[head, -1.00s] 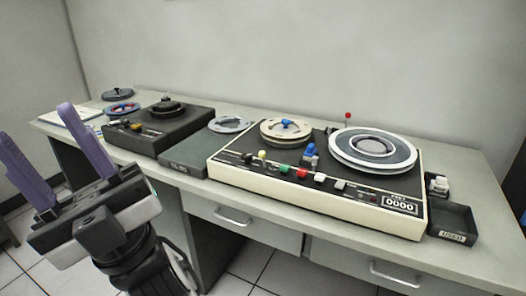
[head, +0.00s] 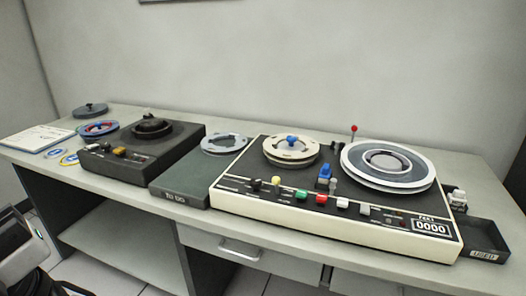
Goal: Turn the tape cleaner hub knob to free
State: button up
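The dark low machine (head: 148,151) on the left of the desk has a black round hub with a knob (head: 151,124) on its top. It has small buttons, one of them orange, along its front left. The cream-edged machine (head: 340,221) on the right has a left hub with a cream reel and a blue knob (head: 292,140), and a large grey and white reel (head: 388,164). I cannot tell from labels which one is the tape cleaner. The knob settings are too small to read. My gripper's fingers are out of view; only part of my arm shows at the lower left corner.
A flat dark box (head: 184,191) and a grey reel (head: 224,143) sit between the machines. Reels, a paper sheet (head: 35,139) and small discs lie at the left end. A black tray (head: 478,240) stands at the right. The wall is close behind the desk.

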aim_at(290, 139)
jog(key=i+l+u, duration=0.5)
jog(key=i+u, duration=0.15)
jog(key=i, duration=0.15)
